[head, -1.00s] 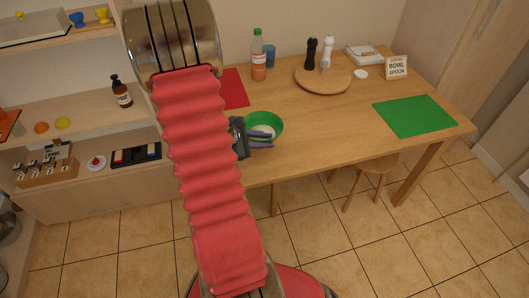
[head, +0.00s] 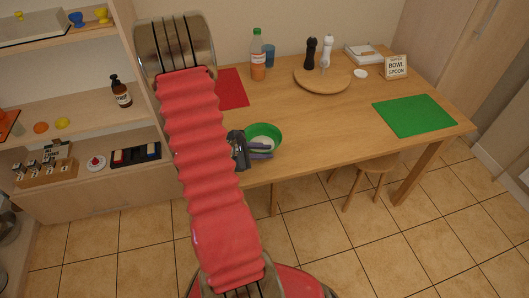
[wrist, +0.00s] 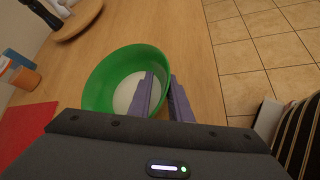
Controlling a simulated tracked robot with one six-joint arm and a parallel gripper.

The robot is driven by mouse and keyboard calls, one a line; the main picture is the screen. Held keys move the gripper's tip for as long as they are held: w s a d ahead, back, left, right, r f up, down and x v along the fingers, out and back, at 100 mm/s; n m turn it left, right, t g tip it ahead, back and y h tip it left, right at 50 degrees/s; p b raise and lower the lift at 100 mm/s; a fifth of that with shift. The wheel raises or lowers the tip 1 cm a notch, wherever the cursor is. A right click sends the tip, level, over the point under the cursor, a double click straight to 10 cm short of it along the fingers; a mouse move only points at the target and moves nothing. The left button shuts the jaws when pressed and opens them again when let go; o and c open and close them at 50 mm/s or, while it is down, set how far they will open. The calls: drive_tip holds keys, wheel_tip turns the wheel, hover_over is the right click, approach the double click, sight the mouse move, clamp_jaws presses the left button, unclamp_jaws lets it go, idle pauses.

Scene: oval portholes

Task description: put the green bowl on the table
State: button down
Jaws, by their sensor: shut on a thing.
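The green bowl (head: 265,133) is at the near left edge of the wooden table (head: 318,122), with a pale inside bottom. My gripper (head: 262,150) is at its near side. In the wrist view the green bowl (wrist: 104,78) is upright or nearly so, with one purple finger inside it and one outside. My gripper (wrist: 163,92) is shut on the bowl's wall. I cannot tell whether the bowl touches the table top.
A red mat (head: 232,88) lies left on the table, with a bottle (head: 258,62) and blue cup (head: 269,55) behind. A round board (head: 322,79) bears two mills. A green mat (head: 414,115) lies right. The table's middle is clear. A stool (head: 368,172) stands below.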

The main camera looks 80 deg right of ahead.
drive_tip(key=shift+f, duration=0.25)
drive_tip(key=c, duration=1.6)
unclamp_jaws()
drive_tip(key=shift+r, duration=0.1)
drive_tip(key=v, duration=1.2)
